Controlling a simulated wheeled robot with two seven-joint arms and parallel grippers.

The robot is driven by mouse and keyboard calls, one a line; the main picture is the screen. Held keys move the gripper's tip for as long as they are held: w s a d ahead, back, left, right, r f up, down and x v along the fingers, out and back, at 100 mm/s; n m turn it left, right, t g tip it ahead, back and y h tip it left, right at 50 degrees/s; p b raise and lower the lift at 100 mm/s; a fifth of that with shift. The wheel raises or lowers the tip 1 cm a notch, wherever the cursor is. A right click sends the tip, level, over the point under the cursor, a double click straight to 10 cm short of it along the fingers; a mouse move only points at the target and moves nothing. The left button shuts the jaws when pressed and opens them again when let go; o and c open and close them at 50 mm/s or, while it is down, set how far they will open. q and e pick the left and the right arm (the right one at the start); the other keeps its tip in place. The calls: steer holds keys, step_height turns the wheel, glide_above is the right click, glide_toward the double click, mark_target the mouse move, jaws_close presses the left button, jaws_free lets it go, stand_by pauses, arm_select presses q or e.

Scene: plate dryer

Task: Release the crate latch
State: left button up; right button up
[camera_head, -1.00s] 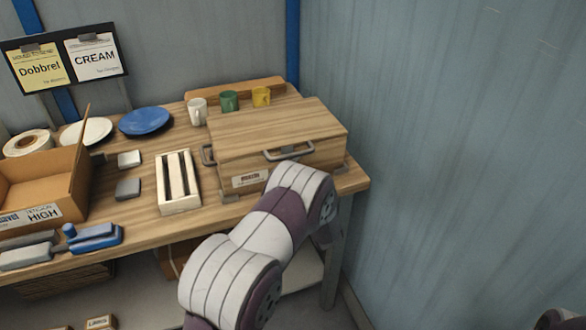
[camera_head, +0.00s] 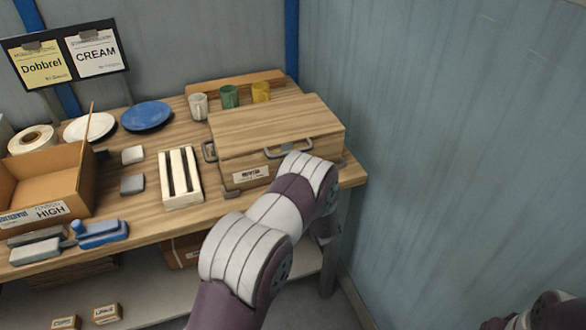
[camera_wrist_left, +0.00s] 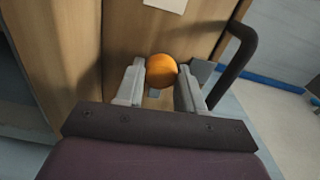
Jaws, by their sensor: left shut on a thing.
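The wooden crate (camera_head: 278,128) stands on the right end of the workbench, lid down, with a handle (camera_head: 290,147) on its front and another on its left side. In the left wrist view, an orange round knob (camera_wrist_left: 161,69), apparently the latch, is on the crate's wooden front (camera_wrist_left: 135,35). My left gripper (camera_wrist_left: 160,84) is shut on this knob, one finger on each side. In the head view my left arm hides this gripper and the knob. My right gripper is out of view; only part of my right arm shows at the bottom right.
White, green and yellow mugs (camera_head: 229,96) stand behind the crate. A slatted white rack (camera_head: 180,178) lies to its left, with an open cardboard box (camera_head: 45,185) farther left. A dark handle (camera_wrist_left: 236,65) is close right of my left gripper. The wall is right of the bench.

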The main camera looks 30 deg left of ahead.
arm_select(q)
steer(key=shift+f+m, duration=0.1)
steer(key=shift+m, duration=0.5)
steer(key=o, duration=1)
steer(key=b+v, duration=0.1)
steer(key=v, duration=1.1)
steer(key=shift+s+d, duration=0.25)
